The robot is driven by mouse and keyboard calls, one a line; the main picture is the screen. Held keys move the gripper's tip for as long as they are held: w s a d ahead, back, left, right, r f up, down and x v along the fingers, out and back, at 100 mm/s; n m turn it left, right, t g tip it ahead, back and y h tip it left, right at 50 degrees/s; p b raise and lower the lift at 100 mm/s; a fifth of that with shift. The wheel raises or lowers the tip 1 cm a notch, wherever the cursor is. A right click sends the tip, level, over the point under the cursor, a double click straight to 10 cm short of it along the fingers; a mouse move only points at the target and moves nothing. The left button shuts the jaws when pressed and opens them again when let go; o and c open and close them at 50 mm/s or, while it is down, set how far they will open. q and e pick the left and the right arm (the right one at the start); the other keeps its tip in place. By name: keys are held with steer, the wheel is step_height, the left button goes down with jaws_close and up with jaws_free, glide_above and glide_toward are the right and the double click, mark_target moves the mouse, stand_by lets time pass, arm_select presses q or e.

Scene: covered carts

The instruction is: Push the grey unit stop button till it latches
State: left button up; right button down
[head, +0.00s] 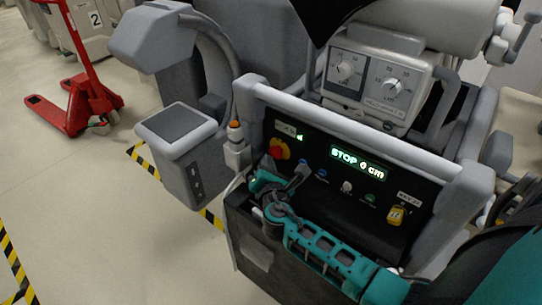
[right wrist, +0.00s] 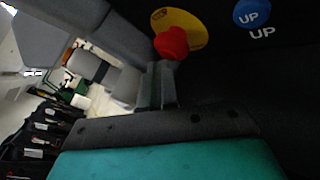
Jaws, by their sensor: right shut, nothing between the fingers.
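The stop button is a red mushroom head (head: 275,152) on a yellow disc (head: 280,146), at the left end of the grey unit's black panel (head: 330,203). In the right wrist view the red button (right wrist: 171,43) and yellow disc (right wrist: 180,22) show near the top. My right gripper (head: 267,163) is shut and empty, its tips just below the button in the head view. In the wrist view the shut fingers (right wrist: 156,84) end close to the button's lower edge. I cannot tell whether they touch it, or whether it is latched. My left gripper is not in view.
The lit display (head: 357,163) reads "STOP 0 cm". A blue UP button (right wrist: 252,13) is beside the stop button. A yellow tag (head: 397,214) is at the panel's right. A grey rail (head: 350,122) runs behind the panel. A red pallet jack (head: 85,90) stands far left on open floor.

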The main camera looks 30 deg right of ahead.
steer(key=shift+s+a, duration=0.3)
steer(key=shift+a, duration=0.5)
steer(key=a, duration=0.1)
steer(key=s+a, duration=0.1)
steer(key=a, duration=0.2)
steer(key=shift+s+a, duration=0.3)
steer(key=shift+a, duration=0.05)
stand_by(0.8)
